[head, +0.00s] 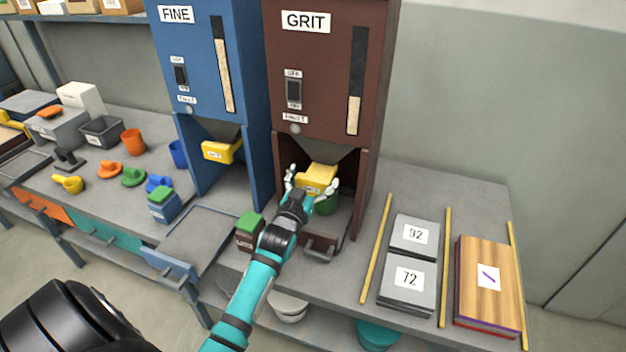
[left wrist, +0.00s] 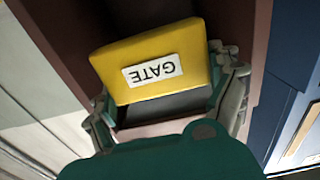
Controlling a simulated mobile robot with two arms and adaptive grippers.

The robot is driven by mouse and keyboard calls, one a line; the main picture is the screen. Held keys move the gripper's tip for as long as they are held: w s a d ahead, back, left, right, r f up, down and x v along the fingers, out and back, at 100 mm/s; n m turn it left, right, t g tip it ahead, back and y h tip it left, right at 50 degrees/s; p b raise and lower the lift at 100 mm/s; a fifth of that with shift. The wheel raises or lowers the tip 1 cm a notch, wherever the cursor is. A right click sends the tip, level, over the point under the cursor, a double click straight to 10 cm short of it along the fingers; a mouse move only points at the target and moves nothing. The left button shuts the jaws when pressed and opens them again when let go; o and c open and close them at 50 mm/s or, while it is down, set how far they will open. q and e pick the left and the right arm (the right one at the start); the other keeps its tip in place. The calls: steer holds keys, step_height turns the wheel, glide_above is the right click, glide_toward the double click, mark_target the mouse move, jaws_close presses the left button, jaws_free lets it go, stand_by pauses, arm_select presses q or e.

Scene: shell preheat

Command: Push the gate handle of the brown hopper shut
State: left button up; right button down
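The brown hopper (head: 325,75) labelled GRIT stands on the bench, right of the blue one. Its yellow gate handle (head: 319,177) sticks out below the body, above a recess. In the left wrist view the handle (left wrist: 150,55) shows large, with an upside-down GATE label. My left gripper (head: 313,184) is open at the handle, with its fingers spread to either side of it. I cannot tell whether the fingers touch it. A green cup (head: 327,205) stands in the recess, partly hidden by the gripper. My right gripper is not in view.
The blue hopper (head: 205,80) labelled FINE stands close on the left, with its own yellow handle (head: 222,151). Grey plates (head: 407,283) and a wooden stack (head: 486,283) lie on the right.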

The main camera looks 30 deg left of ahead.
mark_target(323, 161)
arm_select(q)
steer(key=c, duration=0.7)
steer(key=b+x, duration=0.1)
steer(key=x, duration=0.3)
steer(key=shift+w+b, duration=0.25)
steer(key=shift+b, duration=0.1)
steer(key=shift+a+r, duration=0.1)
steer(key=shift+r, duration=0.1)
